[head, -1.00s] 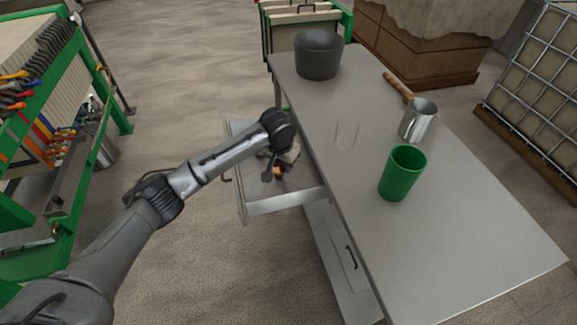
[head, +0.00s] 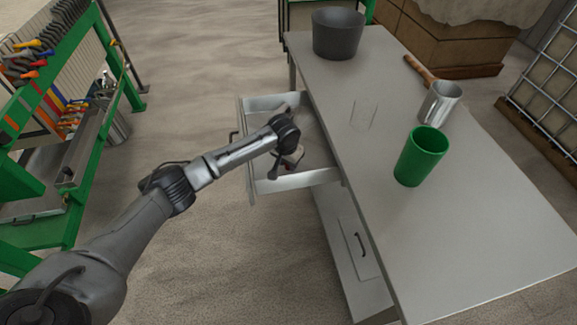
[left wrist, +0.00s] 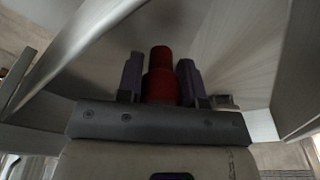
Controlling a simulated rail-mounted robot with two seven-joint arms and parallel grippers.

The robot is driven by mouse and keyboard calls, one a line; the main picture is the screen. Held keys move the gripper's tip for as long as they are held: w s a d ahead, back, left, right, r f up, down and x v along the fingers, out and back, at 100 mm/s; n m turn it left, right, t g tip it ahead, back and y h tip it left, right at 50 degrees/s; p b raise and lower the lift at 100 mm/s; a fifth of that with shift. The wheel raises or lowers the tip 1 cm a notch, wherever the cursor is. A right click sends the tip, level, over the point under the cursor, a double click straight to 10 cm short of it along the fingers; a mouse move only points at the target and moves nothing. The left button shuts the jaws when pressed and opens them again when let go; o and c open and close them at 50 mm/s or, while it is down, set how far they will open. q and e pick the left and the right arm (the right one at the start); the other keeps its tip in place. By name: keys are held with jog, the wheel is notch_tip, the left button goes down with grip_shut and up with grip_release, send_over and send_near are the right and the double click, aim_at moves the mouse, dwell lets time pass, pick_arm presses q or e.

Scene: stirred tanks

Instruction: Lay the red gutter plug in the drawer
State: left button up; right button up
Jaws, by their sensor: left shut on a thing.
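The red gutter plug (left wrist: 160,75) stands between the two dark fingers of my left gripper (left wrist: 160,70) in the left wrist view, a narrower end on a wider body. The gripper is shut on it. The pull-out drawer (head: 298,181) is open on the left side of the grey workbench. In the head view my left gripper (head: 287,165) is over the inside of the drawer, and my wrist mostly hides the plug. The drawer's pale inner walls surround the plug in the wrist view. I cannot tell whether the plug touches the drawer floor. My right gripper is out of view.
The workbench (head: 440,240) bears a dark bucket (head: 337,38), a clear glass (head: 363,115), a metal cup (head: 439,103), a green cup (head: 420,158) and a wooden-handled tool (head: 418,68). A closed compartment (head: 358,250) is below. A green tool rack (head: 45,140) stands at left; floor between is clear.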

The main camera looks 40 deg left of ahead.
pick_arm(q)
jog(key=shift+f, duration=0.7)
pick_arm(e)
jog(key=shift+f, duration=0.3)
pick_arm(q)
jog(key=shift+f, duration=0.1)
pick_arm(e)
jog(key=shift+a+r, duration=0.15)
pick_arm(q)
jog(key=o, duration=0.9)
jog(key=r+p, duration=0.1)
jog(key=r, duration=0.2)
jog(key=s+r+p, duration=0.1)
jog(key=r, duration=0.3)
jog(key=r+p, duration=0.1)
jog(key=r, duration=0.3)
jog(key=shift+s+d+p, duration=0.1)
jog(key=shift+s+p, duration=0.15)
jog(key=shift+p, duration=0.1)
jog(key=shift+s+r, duration=0.15)
jog(key=shift+r, duration=0.45)
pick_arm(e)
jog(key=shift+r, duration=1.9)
